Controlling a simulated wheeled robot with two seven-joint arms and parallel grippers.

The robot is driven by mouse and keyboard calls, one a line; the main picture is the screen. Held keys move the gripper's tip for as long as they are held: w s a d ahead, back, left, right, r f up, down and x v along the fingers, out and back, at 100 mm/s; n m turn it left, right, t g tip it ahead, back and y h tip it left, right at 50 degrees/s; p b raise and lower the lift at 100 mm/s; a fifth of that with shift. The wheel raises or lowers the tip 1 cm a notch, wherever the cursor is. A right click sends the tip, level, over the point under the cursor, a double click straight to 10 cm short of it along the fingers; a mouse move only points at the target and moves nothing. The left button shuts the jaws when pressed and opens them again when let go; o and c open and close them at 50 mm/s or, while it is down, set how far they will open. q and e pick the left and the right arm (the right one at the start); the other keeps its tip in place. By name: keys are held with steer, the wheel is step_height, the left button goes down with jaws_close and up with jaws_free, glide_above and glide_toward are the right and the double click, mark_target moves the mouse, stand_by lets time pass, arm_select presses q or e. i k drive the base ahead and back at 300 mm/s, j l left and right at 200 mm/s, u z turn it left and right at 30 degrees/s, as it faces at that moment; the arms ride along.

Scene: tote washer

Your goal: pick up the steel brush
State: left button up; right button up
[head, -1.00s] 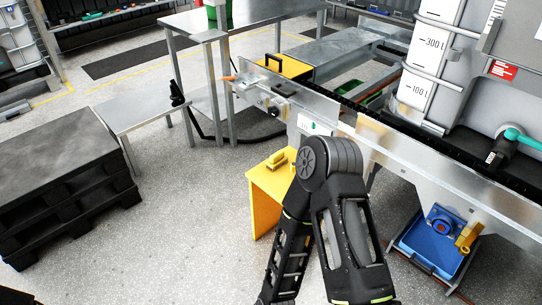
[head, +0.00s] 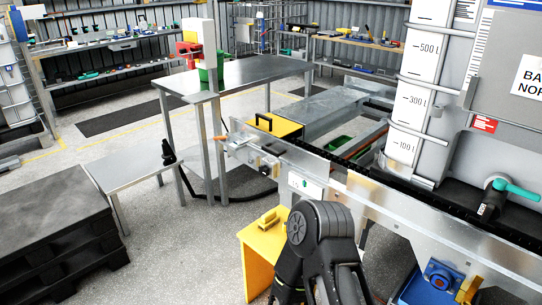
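I cannot make out the steel brush for certain in the head view. Small tools lie on the back right shelf (head: 360,41) and on the back left shelf (head: 110,42), too small to tell apart. A yellow item (head: 268,220) lies on a yellow stand (head: 258,252) at the lower middle, beside my black arm. Only the bent upper part of that arm shows. Neither of my grippers is in view.
A low bench (head: 128,172) and stacked dark pallets (head: 60,225) are at left. Grey floor (head: 185,255) is clear between them and the yellow stand.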

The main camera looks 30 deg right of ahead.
mark_target(270, 218)
steer(key=i+l+u, duration=0.25)
steer(key=i+l, duration=0.2)
steer(key=i+l+u, duration=0.25)
steer(key=i+l, duration=0.2)
steer(key=l+u, duration=0.25)
steer(key=l, duration=0.9)
